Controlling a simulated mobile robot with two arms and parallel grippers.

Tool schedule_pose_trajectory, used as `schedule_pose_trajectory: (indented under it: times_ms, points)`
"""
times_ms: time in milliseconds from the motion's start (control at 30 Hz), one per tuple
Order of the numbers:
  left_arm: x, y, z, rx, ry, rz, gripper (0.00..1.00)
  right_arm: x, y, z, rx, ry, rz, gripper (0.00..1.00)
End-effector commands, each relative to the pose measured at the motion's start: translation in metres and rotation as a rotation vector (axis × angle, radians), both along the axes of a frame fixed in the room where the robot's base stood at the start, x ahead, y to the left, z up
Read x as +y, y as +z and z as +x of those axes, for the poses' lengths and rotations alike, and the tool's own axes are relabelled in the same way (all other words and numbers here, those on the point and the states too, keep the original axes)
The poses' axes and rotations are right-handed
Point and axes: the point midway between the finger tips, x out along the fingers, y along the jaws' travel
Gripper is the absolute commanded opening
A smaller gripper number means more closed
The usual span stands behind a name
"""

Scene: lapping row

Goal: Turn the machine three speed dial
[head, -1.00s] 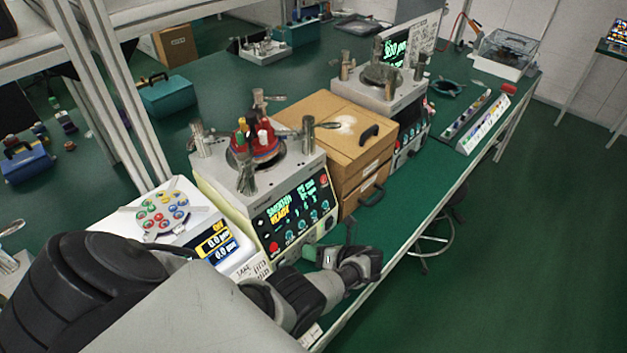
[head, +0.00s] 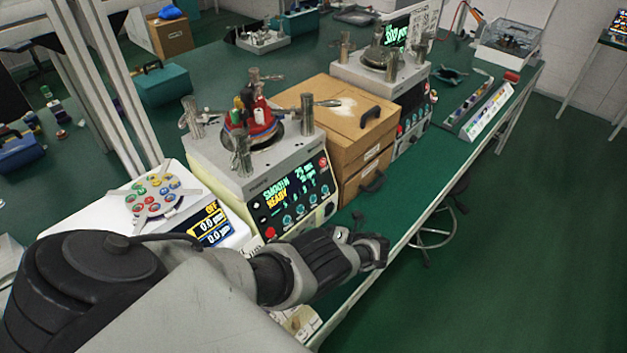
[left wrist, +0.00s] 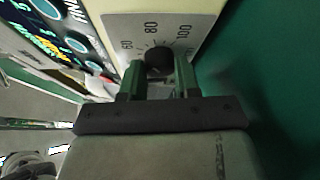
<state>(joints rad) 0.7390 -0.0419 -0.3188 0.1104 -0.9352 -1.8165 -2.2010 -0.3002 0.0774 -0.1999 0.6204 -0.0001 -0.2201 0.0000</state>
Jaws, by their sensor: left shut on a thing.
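The near lapping machine (head: 225,170) has a cream front with a lit "SMOOTH READY" panel (head: 290,195). In the head view my left gripper (head: 342,236) is at the machine's lower right front, and the dial is hidden there. My right gripper is not in view.
A wooden drawer box (head: 345,135) stands right of the machine, with a second machine (head: 380,75) beyond. A white unit with a round multicoloured holder (head: 155,195) is at the left. The green bench (head: 425,185) has a clear strip along its front edge.

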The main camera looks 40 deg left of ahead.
Motion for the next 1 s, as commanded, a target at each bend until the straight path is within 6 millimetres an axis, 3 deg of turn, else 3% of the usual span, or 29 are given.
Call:
schedule_pose_trajectory:
  times_ms: [400,933,967,1000]
  points:
    - [0.002,-0.002,0.0,0.174,0.001,0.017,0.08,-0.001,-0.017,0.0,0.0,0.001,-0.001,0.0]
    - [0.001,-0.001,0.0,0.195,0.0,0.016,0.08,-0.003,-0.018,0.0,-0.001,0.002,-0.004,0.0]
    - [0.001,-0.001,0.0,0.195,0.0,0.016,0.34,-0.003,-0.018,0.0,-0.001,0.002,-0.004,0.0]
    - [0.001,-0.001,0.0,0.195,0.0,0.016,0.41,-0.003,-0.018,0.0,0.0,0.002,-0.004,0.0]
